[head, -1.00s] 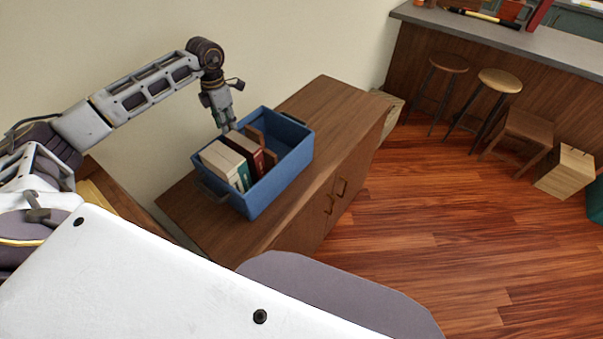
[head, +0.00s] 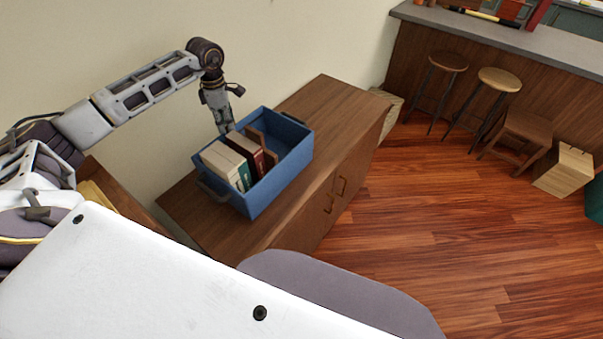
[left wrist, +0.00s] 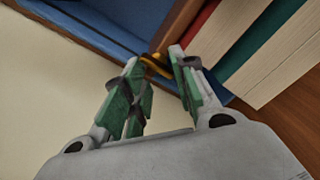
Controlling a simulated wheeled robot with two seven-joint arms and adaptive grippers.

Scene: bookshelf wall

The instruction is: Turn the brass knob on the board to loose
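The brass knob (left wrist: 157,66) shows in the left wrist view as a small yellow piece at the end of the brown wooden board (left wrist: 176,27). In the head view my left gripper (head: 227,127) points down at the wall-side edge of the blue crate (head: 255,200), and the knob is hidden there. The board (head: 258,137) stands upright inside the crate beside the books. The knob's setting cannot be read. My right gripper is not in view.
Cream, green and red books (head: 228,163) stand in the crate's near part; its far part is empty. The crate sits on a wooden cabinet (head: 330,105) against the wall. Stools (head: 499,80) and a counter (head: 480,25) stand farther right, with open floor between.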

